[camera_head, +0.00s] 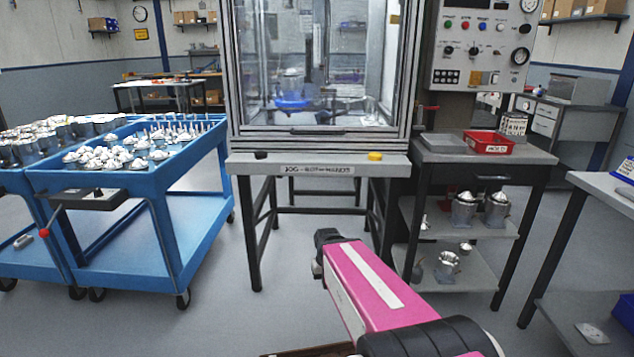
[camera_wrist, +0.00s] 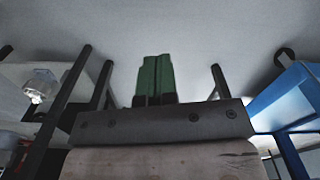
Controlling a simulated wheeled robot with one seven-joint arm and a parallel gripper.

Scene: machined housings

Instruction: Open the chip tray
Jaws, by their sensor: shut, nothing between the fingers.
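I cannot pick out a chip tray for certain in either view. The glass-fronted machine (camera_head: 318,131) stands at the centre of the head view, above an open dark-legged stand. A grey front bar (camera_head: 285,170) under it carries a black button, a yellow button and a label that seems to read "JOG - BOTH HANDS". My gripper (camera_wrist: 155,78) shows green fingers in the wrist view, shut together and empty, touching nothing. In the head view my pink arm reaches toward the stand from the lower right; the fingers cannot be made out there.
A blue cart (camera_head: 110,183) loaded with metal parts stands at left. A dark-framed side table (camera_head: 530,157) at right holds a red bin (camera_head: 488,143), with housings on its shelves. A control panel (camera_head: 487,45) hangs above. Grey floor (camera_head: 225,290) is clear between cart and stand.

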